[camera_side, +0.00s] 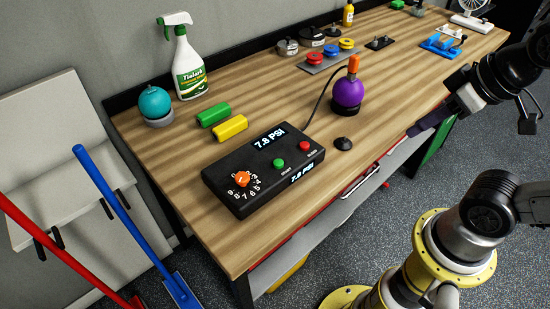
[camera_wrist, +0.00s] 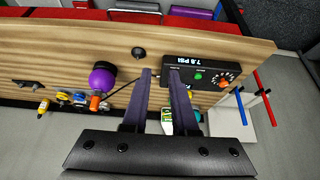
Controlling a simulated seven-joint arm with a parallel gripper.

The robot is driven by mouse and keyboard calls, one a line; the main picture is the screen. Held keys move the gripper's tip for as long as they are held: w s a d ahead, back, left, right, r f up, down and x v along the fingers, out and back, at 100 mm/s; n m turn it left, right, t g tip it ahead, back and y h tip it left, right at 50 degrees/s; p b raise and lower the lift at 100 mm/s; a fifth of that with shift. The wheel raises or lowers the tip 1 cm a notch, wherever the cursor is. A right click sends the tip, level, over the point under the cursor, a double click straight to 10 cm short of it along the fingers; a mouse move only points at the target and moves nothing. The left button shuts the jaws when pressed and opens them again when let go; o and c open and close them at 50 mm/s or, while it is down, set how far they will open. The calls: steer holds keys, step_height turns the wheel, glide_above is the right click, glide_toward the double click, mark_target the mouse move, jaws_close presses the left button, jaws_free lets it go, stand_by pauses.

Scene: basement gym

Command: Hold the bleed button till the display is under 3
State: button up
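A black control box (camera_side: 240,195) lies on the wooden workbench, with displays reading 7.8 PSI (camera_side: 268,138). It carries an orange dial (camera_side: 242,179), a green button (camera_side: 278,163) and a red button (camera_side: 304,146); the small label by the red button looks like "BLEED". In the wrist view, the box (camera_wrist: 213,68) is right of my gripper (camera_wrist: 161,75), with the green button (camera_wrist: 198,76) showing and the red one hidden, apparently behind the right finger. My gripper is open, its dark fingers apart with nothing between. In the side view, it is right of the box, beyond the bench's front edge.
A purple ball (camera_side: 348,92) with an orange top stands behind the box, a cable near it. A small black knob (camera_side: 343,144) sits right of the box. Green (camera_side: 213,114) and yellow (camera_side: 230,128) blocks, a spray bottle (camera_side: 188,65) and a teal ball (camera_side: 154,102) stand farther left.

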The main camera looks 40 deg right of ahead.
jaws_close()
stand_by(1.4)
